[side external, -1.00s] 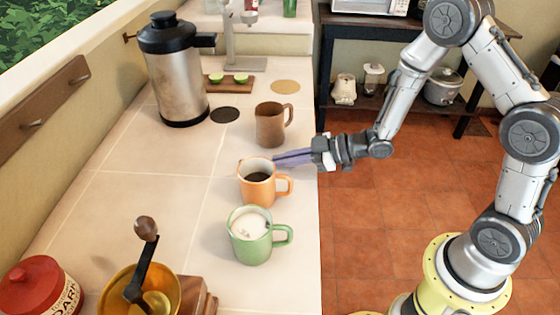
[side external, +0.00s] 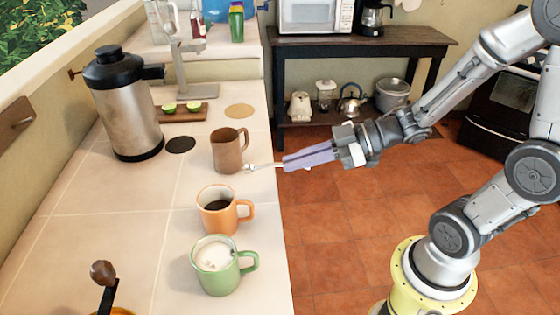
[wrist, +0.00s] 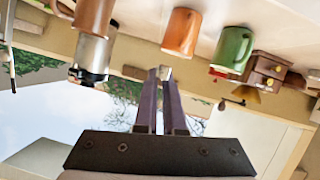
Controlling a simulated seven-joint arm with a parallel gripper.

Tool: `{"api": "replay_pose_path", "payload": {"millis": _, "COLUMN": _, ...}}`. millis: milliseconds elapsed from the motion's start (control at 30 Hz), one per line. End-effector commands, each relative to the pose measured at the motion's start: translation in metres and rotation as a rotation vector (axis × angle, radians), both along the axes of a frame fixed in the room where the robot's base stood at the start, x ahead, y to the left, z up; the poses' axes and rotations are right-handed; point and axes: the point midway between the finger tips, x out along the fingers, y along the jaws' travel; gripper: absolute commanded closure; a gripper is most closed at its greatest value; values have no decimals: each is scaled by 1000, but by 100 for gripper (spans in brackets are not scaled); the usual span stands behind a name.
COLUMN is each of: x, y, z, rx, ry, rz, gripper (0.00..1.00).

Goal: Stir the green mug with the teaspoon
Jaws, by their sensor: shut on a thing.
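The green mug (side external: 217,279) stands upright nearest the camera on the counter, with a pale, milky drink in it. It also shows in the wrist view (wrist: 232,50), which looks upside down. My gripper (side external: 287,163) is shut on the teaspoon (side external: 262,166), out past the counter's right edge. The spoon's thin light end points left, close to the lower right of the brown mug in the picture; I cannot tell whether they touch. The gripper is well behind the green mug and apart from it. In the wrist view the closed fingers (wrist: 164,76) hide most of the spoon.
The orange mug (side external: 216,222) with dark drink stands between the green mug and the brown mug (side external: 224,156). A steel urn (side external: 130,115), a board with limes (side external: 184,113) and a grinder (side external: 104,272) stand around. Open floor (side external: 340,230) lies right of the counter.

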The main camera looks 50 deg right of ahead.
Motion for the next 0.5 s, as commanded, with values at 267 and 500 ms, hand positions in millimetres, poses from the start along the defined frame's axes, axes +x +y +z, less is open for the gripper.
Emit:
{"api": "replay_pose_path", "payload": {"millis": 267, "x": 12, "y": -6, "z": -25, "rx": 2, "ry": 6, "rz": -66, "gripper": 100}}
{"api": "replay_pose_path", "payload": {"millis": 500, "x": 61, "y": -47, "z": -58, "rx": 2, "ry": 8, "rz": -307, "gripper": 100}}
